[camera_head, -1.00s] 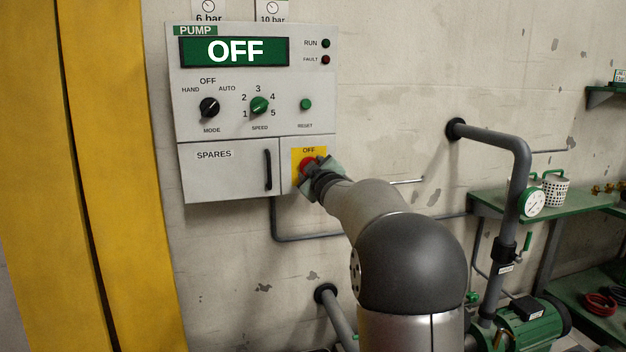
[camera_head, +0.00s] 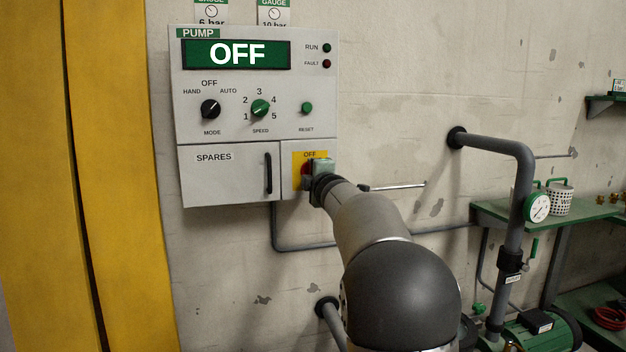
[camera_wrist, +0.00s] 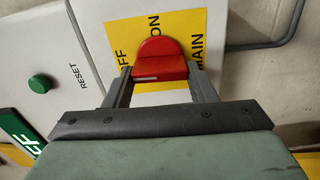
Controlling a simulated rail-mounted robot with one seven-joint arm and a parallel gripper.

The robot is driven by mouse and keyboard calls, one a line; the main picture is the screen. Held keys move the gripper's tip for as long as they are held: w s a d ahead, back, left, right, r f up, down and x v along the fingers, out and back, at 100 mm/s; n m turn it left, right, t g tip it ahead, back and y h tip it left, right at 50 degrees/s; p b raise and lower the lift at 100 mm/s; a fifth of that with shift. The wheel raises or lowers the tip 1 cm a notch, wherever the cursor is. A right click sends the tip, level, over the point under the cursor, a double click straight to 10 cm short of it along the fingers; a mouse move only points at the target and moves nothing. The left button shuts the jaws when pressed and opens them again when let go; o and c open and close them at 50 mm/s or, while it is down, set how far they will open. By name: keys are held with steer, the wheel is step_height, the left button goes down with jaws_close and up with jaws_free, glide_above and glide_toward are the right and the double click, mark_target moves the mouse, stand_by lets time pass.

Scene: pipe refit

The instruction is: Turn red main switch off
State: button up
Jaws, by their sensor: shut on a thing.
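The red main switch (camera_wrist: 160,60) sits on a yellow plate (camera_wrist: 195,22) marked OFF, ON and MAIN in the wrist view. My gripper (camera_wrist: 160,72) has one finger on each side of the red handle and is shut on it. In the head view the switch (camera_head: 306,169) shows as a red sliver on the lower right of the pump panel, mostly hidden by my gripper (camera_head: 312,172). Which mark the handle points to is hard to tell. The panel display (camera_head: 237,54) reads OFF.
The SPARES door (camera_head: 225,178) with its black handle is left of the switch. MODE (camera_head: 210,109) and SPEED (camera_head: 260,108) knobs and a green RESET button (camera_head: 306,107) are above. A grey pipe (camera_head: 515,200) and green shelf (camera_head: 490,212) stand at the right.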

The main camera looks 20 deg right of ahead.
steer(key=shift+n, duration=0.4)
steer(key=o, duration=1)
steer(key=s+a, duration=0.1)
steer(key=s, duration=1)
steer(key=s+a, duration=0.1)
steer(key=s, duration=0.5)
steer(key=shift+s+a+b, duration=0.1)
steer(key=shift+a+b, duration=0.2)
steer(key=shift+b, duration=0.05)
